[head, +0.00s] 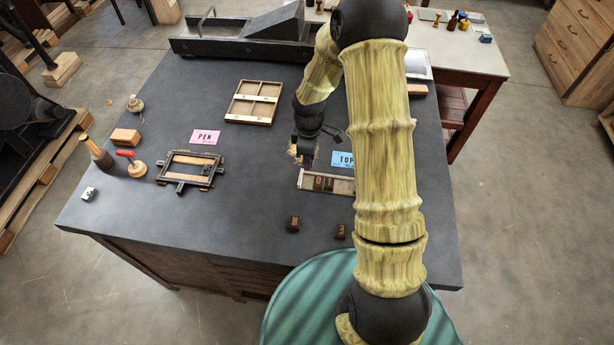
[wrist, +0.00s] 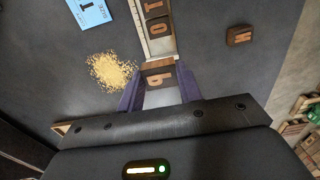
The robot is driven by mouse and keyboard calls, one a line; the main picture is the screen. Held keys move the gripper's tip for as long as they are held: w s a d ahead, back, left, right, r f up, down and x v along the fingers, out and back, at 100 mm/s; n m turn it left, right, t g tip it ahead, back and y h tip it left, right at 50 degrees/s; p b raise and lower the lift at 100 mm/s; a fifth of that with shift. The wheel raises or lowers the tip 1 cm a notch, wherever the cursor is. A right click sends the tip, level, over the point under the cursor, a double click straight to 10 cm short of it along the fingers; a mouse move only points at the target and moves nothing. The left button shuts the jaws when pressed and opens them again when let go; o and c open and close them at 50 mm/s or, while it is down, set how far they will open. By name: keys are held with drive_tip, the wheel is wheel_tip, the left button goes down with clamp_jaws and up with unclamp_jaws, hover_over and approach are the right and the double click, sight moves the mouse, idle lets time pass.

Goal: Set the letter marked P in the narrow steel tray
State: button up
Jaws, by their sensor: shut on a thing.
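The letter P (wrist: 157,75) is a wooden block with a dark face, between the purple fingers of my gripper (wrist: 158,90) in the wrist view. My gripper is shut on it. The narrow steel tray (wrist: 142,28) holds the T and O blocks (wrist: 155,30) in line. The P is at the near end of this row, close to the O. I cannot tell whether it touches the tray floor. In the head view my gripper (head: 307,160) is at the left end of the tray (head: 344,186); the P is not clear there.
A blue TOP card (head: 344,160) lies behind the tray, beside a crumbly tan pile (wrist: 110,72). Two loose letter blocks, left (head: 293,223) and right (head: 340,231), lie in front. A divided wooden case (head: 240,117), PEN card (head: 205,137) and dark frame (head: 171,179) are to the left.

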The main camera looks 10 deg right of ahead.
drive_tip(key=shift+s, duration=0.1)
drive_tip(key=p, duration=0.2)
hover_over(309, 182)
drive_tip(key=shift+f, duration=2.95)
drive_tip(key=shift+f+p, duration=0.8)
drive_tip(key=shift+f, duration=1.2)
